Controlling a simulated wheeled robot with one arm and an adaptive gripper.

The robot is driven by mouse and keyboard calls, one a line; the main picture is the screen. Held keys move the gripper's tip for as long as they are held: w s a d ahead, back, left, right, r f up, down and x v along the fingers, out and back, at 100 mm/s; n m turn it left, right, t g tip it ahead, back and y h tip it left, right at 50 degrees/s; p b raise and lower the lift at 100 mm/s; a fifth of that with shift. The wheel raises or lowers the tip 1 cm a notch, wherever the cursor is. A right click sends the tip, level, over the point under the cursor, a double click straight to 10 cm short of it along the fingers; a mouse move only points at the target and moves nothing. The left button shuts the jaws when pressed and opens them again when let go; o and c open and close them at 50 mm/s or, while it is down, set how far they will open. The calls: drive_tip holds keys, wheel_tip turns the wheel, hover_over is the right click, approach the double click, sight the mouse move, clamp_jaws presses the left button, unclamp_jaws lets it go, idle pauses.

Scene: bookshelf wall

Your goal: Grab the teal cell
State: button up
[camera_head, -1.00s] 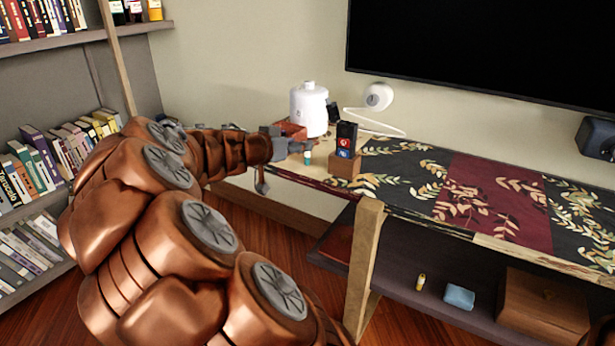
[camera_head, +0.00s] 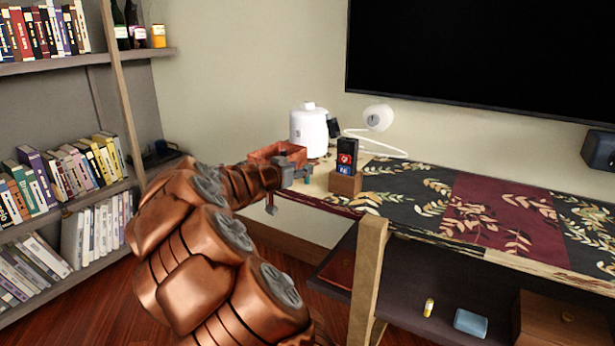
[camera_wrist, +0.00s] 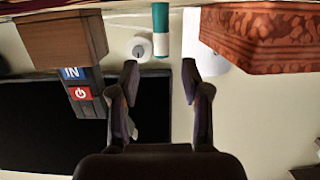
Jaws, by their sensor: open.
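The teal cell (camera_wrist: 160,30), a small upright cylinder with a white band, stands at the top middle of the wrist view, which is upside down. In the head view the teal cell (camera_head: 308,177) is on the left end of the table, partly hidden by my gripper (camera_head: 298,172). In the wrist view my gripper (camera_wrist: 159,80) is open and empty. The cell lines up with the gap between its fingers but appears beyond the fingertips.
A wooden block (camera_head: 345,183) bearing a dark device (camera_head: 346,156) stands right of the cell. A carved reddish box (camera_head: 277,152) is at its left. A white canister (camera_head: 309,132) and a white lamp (camera_head: 379,117) stand behind. The patterned table (camera_head: 480,205) extends right.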

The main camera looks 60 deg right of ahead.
drive_tip(key=shift+w+d+f, duration=0.1)
drive_tip(key=shift+d+f, duration=0.05)
drive_tip(key=shift+d, duration=0.6)
drive_tip(key=shift+w+d+f, duration=0.1)
drive_tip(key=shift+d+f, duration=0.05)
drive_tip(key=shift+d, duration=0.6)
drive_tip(key=shift+c, duration=0.3)
clamp_jaws()
